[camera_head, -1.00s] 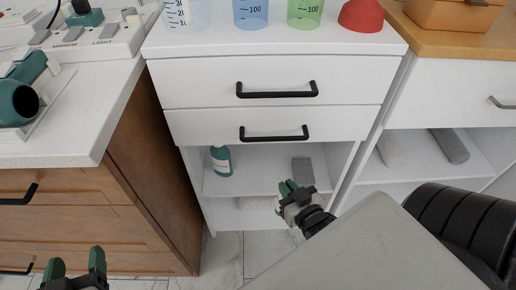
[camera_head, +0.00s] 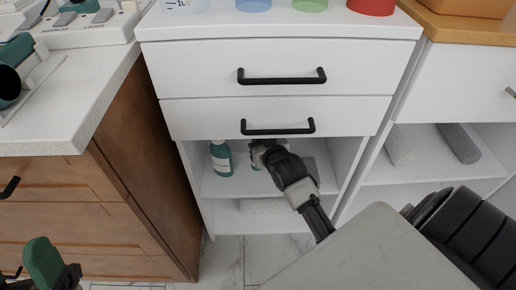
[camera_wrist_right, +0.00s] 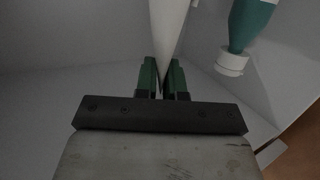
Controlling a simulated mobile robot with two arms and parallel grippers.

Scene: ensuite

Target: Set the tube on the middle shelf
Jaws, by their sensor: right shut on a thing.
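The tube (camera_wrist_right: 168,40) is white and stands between the green fingers of my right gripper (camera_wrist_right: 162,80) in the right wrist view. The gripper is shut on it. In the head view my right gripper (camera_head: 262,148) reaches into the open bay under the drawers, above the middle shelf (camera_head: 225,188). A small pale part of the tube (camera_head: 255,164) shows beside it; the rest is hidden by the gripper. I cannot tell whether the tube touches the shelf. My left gripper (camera_head: 45,268) is at the bottom left corner, partly cut off, away from the shelf.
A teal bottle (camera_head: 221,160) with a white label stands left of my right gripper; it also shows in the right wrist view (camera_wrist_right: 246,28). A folded white cloth (camera_head: 260,205) lies on the lower shelf. The drawer handle (camera_head: 278,128) is just above my gripper.

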